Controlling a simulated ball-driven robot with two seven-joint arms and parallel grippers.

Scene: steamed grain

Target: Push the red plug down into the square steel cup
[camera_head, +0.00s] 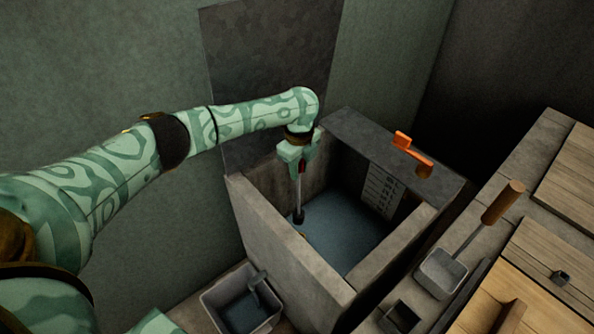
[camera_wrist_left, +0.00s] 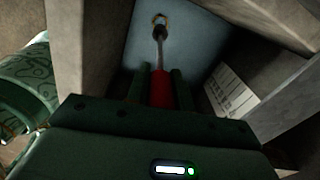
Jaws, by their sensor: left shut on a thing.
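My left gripper (camera_head: 299,166) reaches over the stone basin from above. It is shut on a red grip piece (camera_wrist_left: 160,88), which I take for the red plug. A thin grey rod (camera_wrist_left: 159,52) runs from it down into the basin. The rod's lower end is at a small dark piece in the basin's left part, by a brass-coloured ring (camera_wrist_left: 160,20); I cannot tell whether they touch. A small square dark metal cup (camera_head: 403,317) stands at the lower right, outside the basin; I cannot tell if it is the steel cup. My right gripper is not in view.
The stone basin (camera_head: 272,236) has high walls around a blue-grey floor or liquid. An orange lever (camera_head: 412,150) is on its back rim. A scoop with a wooden handle (camera_head: 503,202) lies on the right counter. A grey bucket (camera_head: 214,298) stands in front.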

